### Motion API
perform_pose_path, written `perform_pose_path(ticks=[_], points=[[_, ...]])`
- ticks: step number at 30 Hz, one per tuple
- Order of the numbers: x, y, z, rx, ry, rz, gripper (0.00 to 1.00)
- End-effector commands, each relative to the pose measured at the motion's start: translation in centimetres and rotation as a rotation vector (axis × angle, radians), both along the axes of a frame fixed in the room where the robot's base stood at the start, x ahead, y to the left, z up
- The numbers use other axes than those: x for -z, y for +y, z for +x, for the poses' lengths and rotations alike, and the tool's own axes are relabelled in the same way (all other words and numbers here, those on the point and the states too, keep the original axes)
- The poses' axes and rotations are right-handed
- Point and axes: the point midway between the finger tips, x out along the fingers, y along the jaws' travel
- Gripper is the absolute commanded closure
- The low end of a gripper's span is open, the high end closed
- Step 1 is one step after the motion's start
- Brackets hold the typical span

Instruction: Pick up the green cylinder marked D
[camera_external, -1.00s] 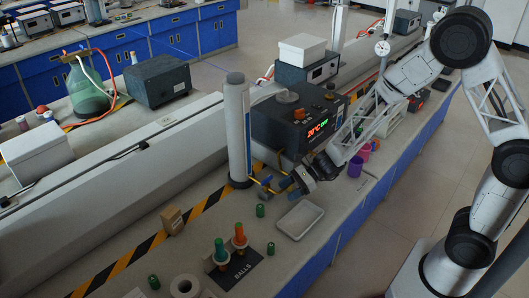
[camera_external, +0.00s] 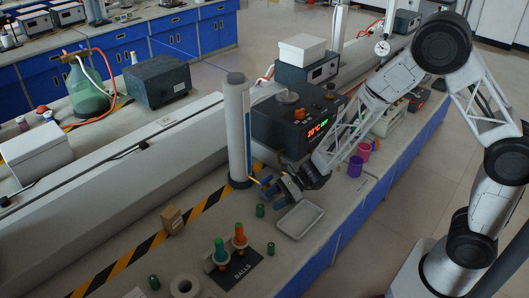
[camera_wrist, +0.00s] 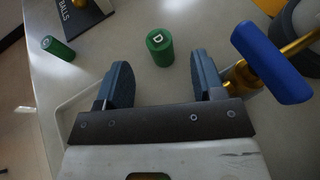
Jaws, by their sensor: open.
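My gripper (camera_external: 277,194) is open and empty, above and to the right of that cylinder. Its fingers (camera_wrist: 160,74) are spread wide in the wrist view.
A second green cylinder (camera_wrist: 57,47) stands beside the BALLS board (camera_external: 240,265). A blue-handled brass valve (camera_wrist: 270,62) is close to my right finger in the wrist view. The white tray (camera_external: 299,233) and a tall grey column (camera_external: 237,130) are nearby.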

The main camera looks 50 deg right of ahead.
Motion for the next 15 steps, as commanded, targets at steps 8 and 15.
perform_pose_path(ticks=[8, 15], points=[[0.6, 1.2, 0.5, 0.0, 0.001, 0.0, 0.38], [1.5, 3.3, 1.4, 0.0, 0.001, -0.001, 0.38]])
